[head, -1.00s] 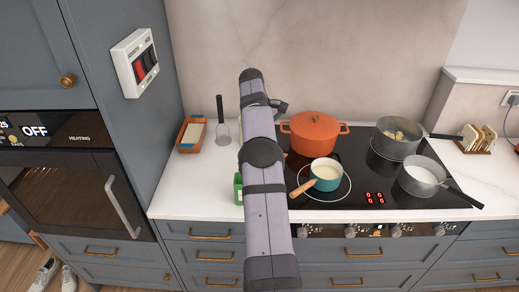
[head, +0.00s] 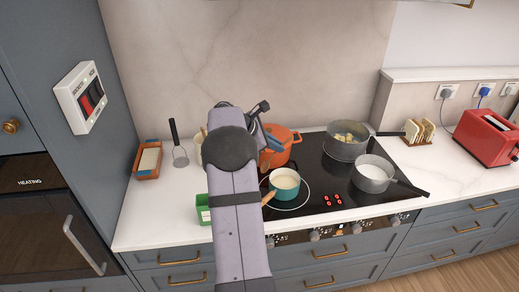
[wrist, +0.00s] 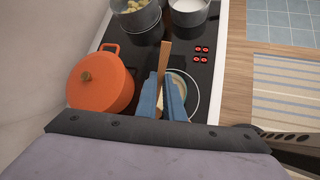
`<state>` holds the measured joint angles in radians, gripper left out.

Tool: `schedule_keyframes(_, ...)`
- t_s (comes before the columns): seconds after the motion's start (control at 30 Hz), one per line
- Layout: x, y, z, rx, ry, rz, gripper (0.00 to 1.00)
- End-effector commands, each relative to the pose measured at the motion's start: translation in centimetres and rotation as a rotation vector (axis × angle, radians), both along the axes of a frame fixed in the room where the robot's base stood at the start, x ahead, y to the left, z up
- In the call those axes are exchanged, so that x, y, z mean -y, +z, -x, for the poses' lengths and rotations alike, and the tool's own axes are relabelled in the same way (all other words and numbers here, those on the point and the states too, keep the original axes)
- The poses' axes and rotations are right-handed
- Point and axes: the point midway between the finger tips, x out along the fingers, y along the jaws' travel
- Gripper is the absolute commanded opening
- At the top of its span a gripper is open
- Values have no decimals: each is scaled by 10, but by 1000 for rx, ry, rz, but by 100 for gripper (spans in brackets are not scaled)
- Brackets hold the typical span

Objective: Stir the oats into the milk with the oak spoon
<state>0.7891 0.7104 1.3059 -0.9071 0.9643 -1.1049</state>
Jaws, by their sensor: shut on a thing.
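In the wrist view my gripper (wrist: 161,82) has its blue fingers closed around a wooden handle, which looks like the oak spoon (wrist: 165,55). Its lower end is hidden by the fingers. The teal pan (head: 290,195) stands on the front left of the hob, with pale, milky contents (head: 285,180) and a wooden handle toward the front left. In the wrist view the pan is just beyond and beside the fingers, mostly covered by them. I cannot tell whether the spoon touches the contents. In the head view my arm hides most of the gripper. I cannot make out separate oats.
An orange lidded pot (wrist: 100,85) stands close beside my gripper. A grey pan with white contents (head: 374,172) and a grey pot with yellowish pieces (head: 346,145) are on the right of the hob. A green box (head: 203,212) sits by my arm. Counter at the far right is partly clear.

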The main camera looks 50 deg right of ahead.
Motion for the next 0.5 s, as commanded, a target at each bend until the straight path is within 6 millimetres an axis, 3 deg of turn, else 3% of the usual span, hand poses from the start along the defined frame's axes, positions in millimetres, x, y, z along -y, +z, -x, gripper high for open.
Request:
schedule_keyframes(0.2,24,22,33,-53,114,102,0)
schedule_keyframes(0.5,37,31,49,-74,170,158,0)
